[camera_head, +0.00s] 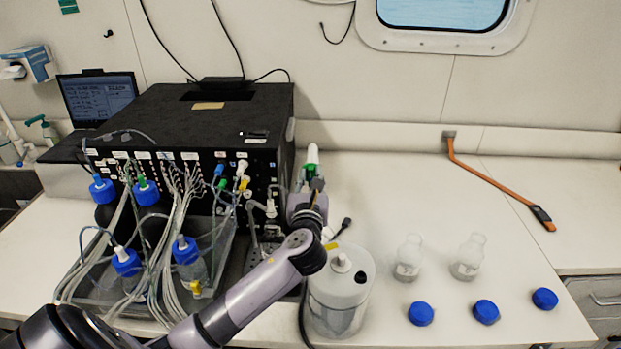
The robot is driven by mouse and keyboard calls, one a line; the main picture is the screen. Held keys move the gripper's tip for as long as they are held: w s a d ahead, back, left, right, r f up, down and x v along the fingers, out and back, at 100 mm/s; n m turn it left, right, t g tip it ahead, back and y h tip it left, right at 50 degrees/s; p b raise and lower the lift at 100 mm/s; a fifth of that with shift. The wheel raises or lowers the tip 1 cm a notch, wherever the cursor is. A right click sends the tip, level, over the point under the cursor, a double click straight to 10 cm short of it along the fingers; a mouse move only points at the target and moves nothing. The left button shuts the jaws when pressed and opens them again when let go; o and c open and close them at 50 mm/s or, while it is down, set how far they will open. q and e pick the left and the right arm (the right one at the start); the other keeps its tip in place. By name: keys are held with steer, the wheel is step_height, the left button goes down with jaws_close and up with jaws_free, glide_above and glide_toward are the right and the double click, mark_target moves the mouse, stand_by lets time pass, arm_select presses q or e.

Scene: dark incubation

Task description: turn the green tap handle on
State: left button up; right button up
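A small green and white upright piece (312,158) shows at the right side of the black box (215,110); I cannot tell for sure that it is the tap handle. My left arm comes in from the lower left, and my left gripper (311,184) is at the box's right side, just below that piece. The gripper's fingers are small and overlap the piece in the picture, so I cannot tell whether they touch it or how far they are open. My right gripper is not in view.
A white canister (340,300) stands close to my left arm. Two clear bottles (408,257) (468,257) and several blue caps (486,312) are on the right counter. Blue-capped bottles and tubes fill a grey tray (222,262) before the box.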

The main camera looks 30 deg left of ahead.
arm_select(q)
jaws_close()
steer(key=shift+n, duration=0.3)
steer(key=n, duration=0.2)
steer(key=shift+s+a+n, duration=0.1)
steer(key=shift+a+n, duration=0.05)
steer(key=shift+n, duration=0.15)
steer(key=n, duration=0.2)
steer(key=shift+s+a+f+n, duration=0.1)
steer(key=shift+a+f+n, duration=0.05)
steer(key=shift+n, duration=0.25)
steer(key=n+b, duration=0.1)
steer(key=n, duration=0.2)
steer(key=shift+a+f+n, duration=0.1)
steer(key=shift+f+n, duration=0.05)
steer(key=shift+n, duration=0.15)
steer(key=shift+s+a+f+n+b, duration=0.1)
steer(key=shift+n+b, duration=0.15)
steer(key=shift+n, duration=0.8)
steer(key=shift+s+a+f+n+b, duration=0.1)
steer(key=shift+n+b, duration=0.1)
steer(key=shift+n, duration=0.85)
